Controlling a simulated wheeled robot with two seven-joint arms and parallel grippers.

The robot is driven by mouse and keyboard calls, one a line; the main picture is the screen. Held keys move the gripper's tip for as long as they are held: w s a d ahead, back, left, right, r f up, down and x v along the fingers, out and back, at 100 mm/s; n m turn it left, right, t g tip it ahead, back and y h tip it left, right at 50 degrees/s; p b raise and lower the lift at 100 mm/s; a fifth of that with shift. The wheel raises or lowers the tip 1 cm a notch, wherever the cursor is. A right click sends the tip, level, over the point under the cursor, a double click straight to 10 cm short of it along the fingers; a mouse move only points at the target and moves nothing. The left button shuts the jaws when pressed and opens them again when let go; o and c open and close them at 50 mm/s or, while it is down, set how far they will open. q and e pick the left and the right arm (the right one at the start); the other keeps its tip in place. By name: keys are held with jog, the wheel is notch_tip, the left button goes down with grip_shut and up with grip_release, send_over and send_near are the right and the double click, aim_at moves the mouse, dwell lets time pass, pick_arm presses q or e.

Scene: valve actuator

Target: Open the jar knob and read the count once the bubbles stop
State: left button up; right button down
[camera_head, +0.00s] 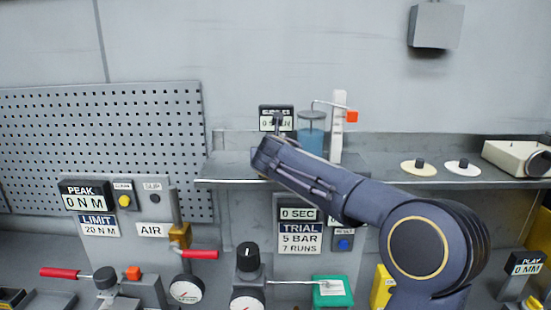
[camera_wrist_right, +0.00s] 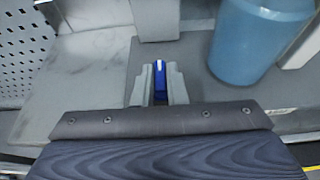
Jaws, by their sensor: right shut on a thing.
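The jar (camera_head: 311,135) stands on the shelf, a clear cylinder with blue liquid; it is large and blue at the upper right of the wrist view (camera_wrist_right: 250,45). The bubble display (camera_head: 268,111) stands left of it, its digits partly covered. My right gripper (camera_head: 278,122) reaches in front of the display, left of the jar. In the wrist view its fingers (camera_wrist_right: 158,88) are shut on a small blue knob (camera_wrist_right: 160,78); how far it is turned cannot be told. Bubbles cannot be made out. My left gripper is not in view.
A white post with an orange block (camera_head: 352,117) stands right of the jar. Two round pads (camera_head: 418,168) lie on the shelf (camera_head: 375,178) farther right. Below are a red-handled air valve (camera_head: 200,254), gauges (camera_head: 187,289) and a trial panel (camera_head: 300,238).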

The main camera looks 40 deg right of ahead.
jog(key=shift+a, duration=0.1)
jog(key=m+g+h, duration=0.2)
jog(key=m, duration=0.1)
jog(key=shift+w+a+g, duration=0.2)
jog(key=shift+w+g, duration=0.1)
jog(key=m+g+h, duration=0.1)
jog(key=m+g, duration=0.1)
jog(key=g, duration=0.1)
jog(key=shift+w+m+h, duration=0.2)
jog(key=shift+m+h, duration=0.2)
jog(key=m+g, duration=0.1)
jog(key=g, duration=0.1)
jog(key=m+g+h, duration=0.1)
jog(key=m, duration=0.1)
jog(key=shift+w+a+g, duration=0.1)
jog(key=shift+w+g, duration=0.1)
jog(key=shift+g, duration=0.2)
jog(key=shift+w+m+g, duration=0.1)
jog(key=shift+m+g, duration=1.3)
jog(key=shift+m+g+y, duration=0.3)
jog(key=shift+m+g, duration=0.2)
jog(key=shift+g, duration=0.1)
jog(key=c, duration=1.5)
grip_release()
jog(key=shift+o, duration=0.2)
